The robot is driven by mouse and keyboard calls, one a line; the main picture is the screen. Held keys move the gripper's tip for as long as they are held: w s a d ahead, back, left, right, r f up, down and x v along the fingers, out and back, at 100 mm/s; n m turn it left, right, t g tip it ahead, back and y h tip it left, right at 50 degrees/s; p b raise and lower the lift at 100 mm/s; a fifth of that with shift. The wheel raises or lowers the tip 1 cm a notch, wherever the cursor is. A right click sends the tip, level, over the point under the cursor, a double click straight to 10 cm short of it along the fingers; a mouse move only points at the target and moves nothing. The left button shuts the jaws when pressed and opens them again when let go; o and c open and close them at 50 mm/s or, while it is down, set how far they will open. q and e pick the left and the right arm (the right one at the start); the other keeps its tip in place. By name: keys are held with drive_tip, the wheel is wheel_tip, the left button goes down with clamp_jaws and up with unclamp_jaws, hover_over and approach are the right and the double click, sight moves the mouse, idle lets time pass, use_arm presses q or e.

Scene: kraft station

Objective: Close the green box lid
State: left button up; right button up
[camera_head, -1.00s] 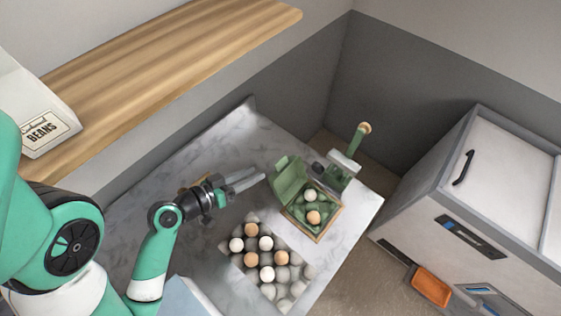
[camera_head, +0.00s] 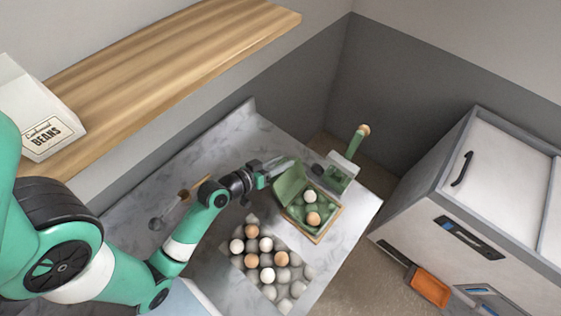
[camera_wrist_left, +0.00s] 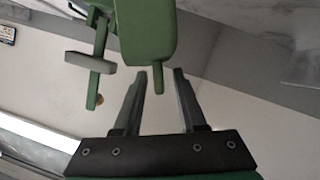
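The green box (camera_head: 322,221) sits on the marble counter with its lid (camera_head: 290,184) standing open at its left side. A white egg and a brown egg show inside it. My left gripper (camera_head: 280,165) is at the lid's upper edge, partly overlapping it in the head view. In the left wrist view, the fingers of my left gripper (camera_wrist_left: 160,76) are spread apart. The lid (camera_wrist_left: 147,30) fills the top middle there, and its narrow tab points down between the fingertips. I cannot tell whether they touch it. My right gripper is not in view.
An egg tray (camera_head: 304,270) with white and brown eggs lies in front of the box. A green press with a wooden-knobbed handle (camera_head: 357,143) stands right behind the box. A wooden shelf (camera_head: 165,80) hangs at upper left. A white freezer (camera_head: 500,170) stands at right.

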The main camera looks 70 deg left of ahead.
use_arm(q)
clamp_jaws()
idle(1.2)
